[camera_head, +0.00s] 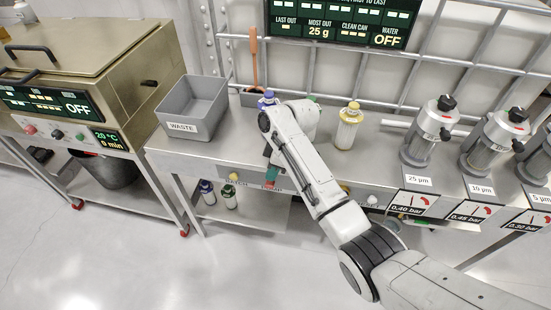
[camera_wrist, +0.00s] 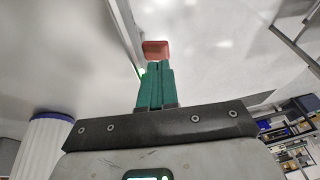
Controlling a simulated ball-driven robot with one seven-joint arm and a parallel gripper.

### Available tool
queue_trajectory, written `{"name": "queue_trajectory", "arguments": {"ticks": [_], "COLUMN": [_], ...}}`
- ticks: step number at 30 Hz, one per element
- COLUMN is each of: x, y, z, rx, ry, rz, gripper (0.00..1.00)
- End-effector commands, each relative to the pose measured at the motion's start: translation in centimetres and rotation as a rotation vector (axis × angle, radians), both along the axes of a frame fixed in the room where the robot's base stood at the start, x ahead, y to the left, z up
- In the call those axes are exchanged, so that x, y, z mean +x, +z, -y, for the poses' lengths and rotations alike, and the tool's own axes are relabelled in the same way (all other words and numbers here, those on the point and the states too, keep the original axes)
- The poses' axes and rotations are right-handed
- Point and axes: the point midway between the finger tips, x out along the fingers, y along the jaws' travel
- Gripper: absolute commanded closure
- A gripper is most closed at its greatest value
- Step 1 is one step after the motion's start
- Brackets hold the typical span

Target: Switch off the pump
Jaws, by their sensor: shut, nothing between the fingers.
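My gripper (camera_head: 272,173) has green fingers, pointing down at the front edge of the steel bench. In the wrist view the fingers (camera_wrist: 154,84) are shut together and empty. A red control (camera_wrist: 155,48) lies just beyond the fingertips; I cannot tell whether they touch it. In the head view a red piece (camera_head: 271,184) shows right at the fingertips, beside a partly hidden label that seems to read PUMP. A small green glow shows beside the fingers in the wrist view. The control's exact position is unclear.
A grey WASTE bin (camera_head: 192,108) and a yellow-capped bottle (camera_head: 348,125) stand on the bench (camera_head: 225,155). Filter housings (camera_head: 430,132) stand at right. Bottles (camera_head: 228,193) stand on the lower shelf. The wall display (camera_head: 340,22) reads WATER OFF. Floor in front is clear.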

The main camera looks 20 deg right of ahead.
Motion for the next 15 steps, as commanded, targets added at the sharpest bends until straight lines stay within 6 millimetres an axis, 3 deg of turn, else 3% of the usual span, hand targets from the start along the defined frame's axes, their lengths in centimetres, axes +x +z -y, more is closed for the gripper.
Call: {"name": "queue_trajectory", "arguments": {"ticks": [6, 15], "x": [-0.39, -0.43], "y": [-1.32, -1.44], "z": [-0.26, -0.28], "rx": [-0.001, -0.001], "ry": [0.000, 0.000], "rz": [0.001, 0.001], "gripper": [1.00, 1.00]}}
